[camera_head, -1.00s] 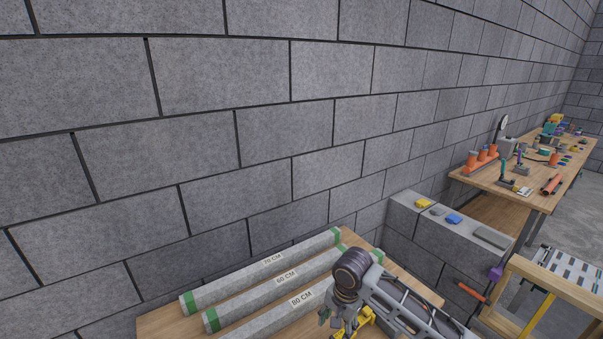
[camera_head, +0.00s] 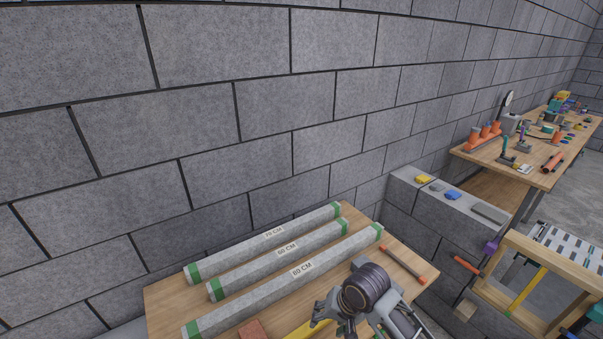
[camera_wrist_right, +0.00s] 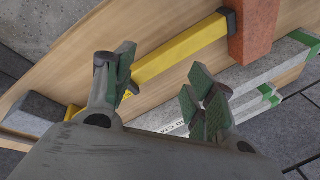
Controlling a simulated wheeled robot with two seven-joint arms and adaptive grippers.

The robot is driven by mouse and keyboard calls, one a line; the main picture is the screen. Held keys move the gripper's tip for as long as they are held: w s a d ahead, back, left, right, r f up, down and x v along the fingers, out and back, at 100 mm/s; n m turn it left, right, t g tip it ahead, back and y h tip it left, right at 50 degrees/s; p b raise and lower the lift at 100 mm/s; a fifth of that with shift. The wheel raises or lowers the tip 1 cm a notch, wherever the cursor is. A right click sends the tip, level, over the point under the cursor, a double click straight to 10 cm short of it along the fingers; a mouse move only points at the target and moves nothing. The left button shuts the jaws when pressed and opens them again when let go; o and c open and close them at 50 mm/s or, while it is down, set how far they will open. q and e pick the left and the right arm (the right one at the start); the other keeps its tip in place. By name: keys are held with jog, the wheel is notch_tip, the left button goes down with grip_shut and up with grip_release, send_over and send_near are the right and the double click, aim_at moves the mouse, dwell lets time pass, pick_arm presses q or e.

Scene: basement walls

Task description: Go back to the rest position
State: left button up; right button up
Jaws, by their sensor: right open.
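My right gripper (camera_head: 332,318) is near the bottom middle of the head view, above the wooden tabletop (camera_head: 385,238). In the right wrist view its two green-padded fingers (camera_wrist_right: 160,78) stand apart with nothing held between them. A yellow bar (camera_wrist_right: 180,50) lies on the wood beyond the fingers, and its end shows beside the gripper in the head view (camera_head: 308,329). I cannot tell the exact gap between fingers and bar. My left gripper is not in view.
Several grey tubes with green ends (camera_head: 265,240) lie on the tabletop, left of my gripper. A red brick (camera_head: 253,330) is at the front. A thin orange-ended rod (camera_head: 402,264) lies to the right. A block ledge (camera_head: 450,198) and workbench (camera_head: 535,165) stand farther right.

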jog(key=s+d+f+n+t+h, duration=0.1)
jog(key=s+d+n, duration=0.1)
jog(key=s+d, duration=0.5)
jog(key=s+d+f+n+t+h, duration=0.1)
jog(key=s+d+n+h, duration=0.2)
jog(key=d, duration=0.5)
jog(key=s+f+g+y, duration=0.1)
jog(key=s+f+g, duration=0.15)
jog(key=f, duration=2.95)
jog(key=s+d+f, duration=0.2)
jog(key=s+f, duration=0.8)
jog(key=s, duration=0.1)
jog(key=s+d+f, duration=0.2)
jog(key=s+f, duration=0.8)
jog(key=s, duration=0.2)
jog(key=shift+s+d+f, duration=0.15)
jog(key=shift+f, duration=0.05)
jog(key=shift+g, duration=0.25)
